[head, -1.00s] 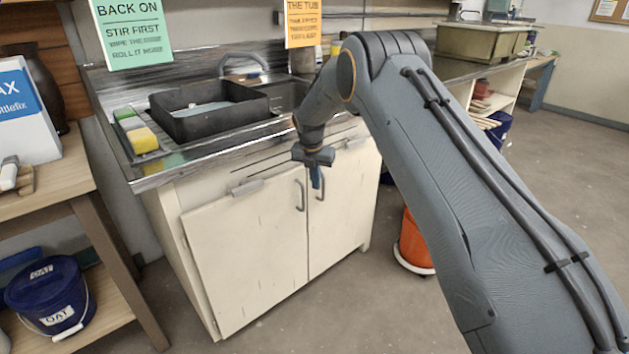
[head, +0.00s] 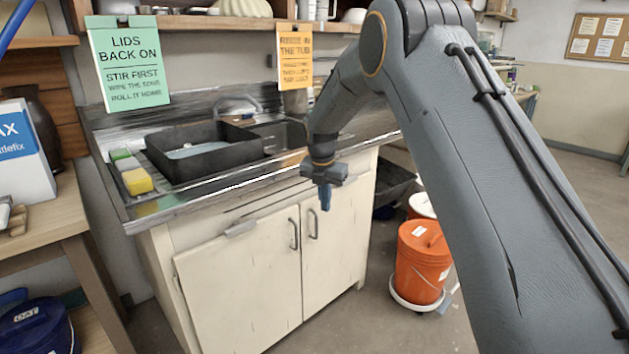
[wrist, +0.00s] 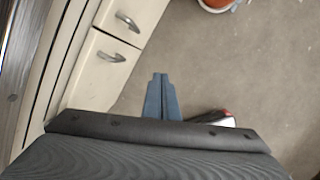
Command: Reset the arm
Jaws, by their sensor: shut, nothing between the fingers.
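My gripper (head: 326,196) hangs pointing down in front of the cream sink cabinet (head: 240,285), just below the counter's front edge in the head view. In the wrist view its blue fingers (wrist: 160,82) are together with nothing between them, above the grey floor. My arm is bent, with the elbow high and the forearm dropping down to the gripper. The gripper appears apart from the cabinet doors.
A black tub (head: 205,150) sits in the metal sink counter, with sponges (head: 137,181) at its left. An orange bucket (head: 420,265) stands on a wheeled base right of the cabinet. A blue bucket (head: 38,330) is on the left shelf. Floor before the cabinet is clear.

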